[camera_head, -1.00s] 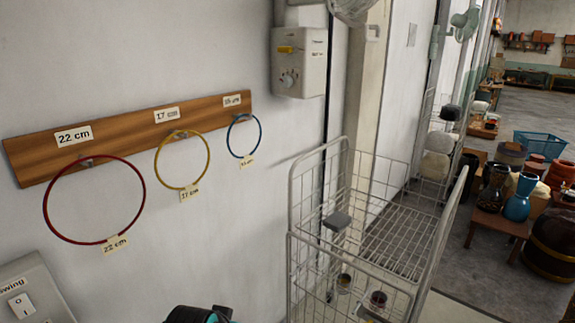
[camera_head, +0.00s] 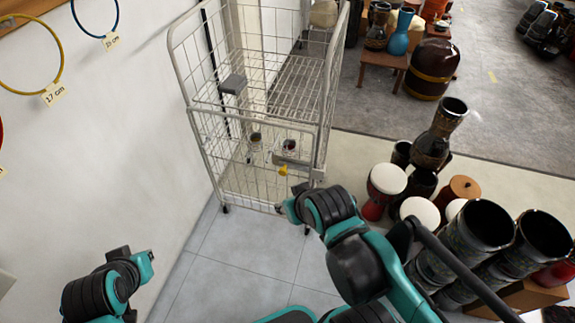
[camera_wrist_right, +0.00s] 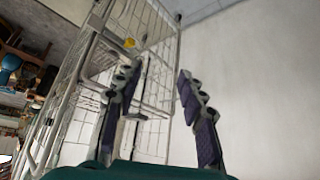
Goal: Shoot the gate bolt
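The knob also shows in the right wrist view (camera_wrist_right: 129,43), beyond my fingers. My right gripper (camera_wrist_right: 158,82) is open and empty, its two dark fingers spread apart, with the cage mesh behind them. In the head view its arm ends just below and in front of the knob, apart from it. My left arm's end (camera_head: 146,264) is at the lower left, well away from the cage; its fingers cannot be made out.
The wire cage trolley (camera_head: 330,100) stands near the white wall (camera_head: 120,130) and holds a few small items. Drums (camera_head: 387,180) crowd the floor to the right, close to my right arm. The tiled floor (camera_head: 245,245) before the cage is clear.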

